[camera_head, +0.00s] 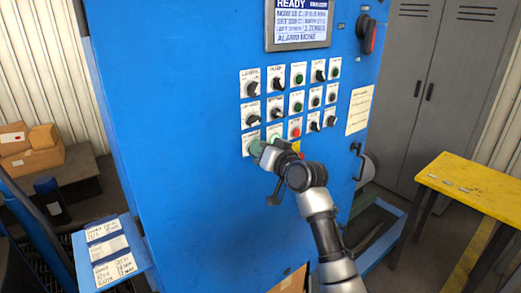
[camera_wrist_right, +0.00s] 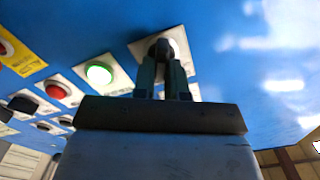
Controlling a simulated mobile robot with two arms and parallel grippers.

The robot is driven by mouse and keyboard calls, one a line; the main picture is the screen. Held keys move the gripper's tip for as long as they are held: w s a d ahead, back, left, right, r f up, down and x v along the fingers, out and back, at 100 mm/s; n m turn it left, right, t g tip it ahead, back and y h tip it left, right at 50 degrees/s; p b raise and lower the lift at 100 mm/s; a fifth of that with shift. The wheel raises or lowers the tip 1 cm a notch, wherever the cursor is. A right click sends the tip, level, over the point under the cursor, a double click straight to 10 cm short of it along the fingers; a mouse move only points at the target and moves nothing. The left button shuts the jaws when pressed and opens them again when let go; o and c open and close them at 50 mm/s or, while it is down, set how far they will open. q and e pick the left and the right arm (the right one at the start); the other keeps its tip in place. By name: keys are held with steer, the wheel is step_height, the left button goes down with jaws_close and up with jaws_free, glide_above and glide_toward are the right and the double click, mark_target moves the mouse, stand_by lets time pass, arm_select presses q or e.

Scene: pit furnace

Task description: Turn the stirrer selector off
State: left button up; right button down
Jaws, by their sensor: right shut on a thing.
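The blue control cabinet (camera_head: 190,190) carries several rows of knobs and buttons on white label plates. My right gripper (camera_head: 258,147) is at the leftmost plate (camera_head: 247,140) of the bottom row, and its fingers largely hide the knob there. In the right wrist view my right gripper (camera_wrist_right: 166,75) is shut on a dark selector knob (camera_wrist_right: 163,46) on a white plate. The plate's lettering is too small to read, so I cannot confirm it is the stirrer selector. The knob's exact setting is hidden by the fingers. My left gripper is not in view.
A lit green button (camera_wrist_right: 99,73) and a red button (camera_head: 294,131) sit beside the held knob. A display (camera_head: 300,22) reading READY is above. A red-handled switch (camera_head: 370,37) is at upper right. A yellow table (camera_head: 475,185) stands at right, boxes (camera_head: 25,150) at left.

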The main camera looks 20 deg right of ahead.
steer(key=shift+s+a+n+b, duration=0.15)
steer(key=shift+n+b, duration=0.2)
steer(key=shift+n, duration=1.5)
steer(key=shift+w+a+n+b, duration=0.1)
steer(key=shift+a+n+b, duration=0.15)
steer(key=shift+n, duration=1.65)
steer(key=shift+s+a+n+b, duration=0.1)
steer(key=shift+n+b, duration=0.3)
steer(key=shift+n, duration=1.45)
steer(key=c, duration=1.2)
jaws_free()
steer(key=shift+o, duration=0.2)
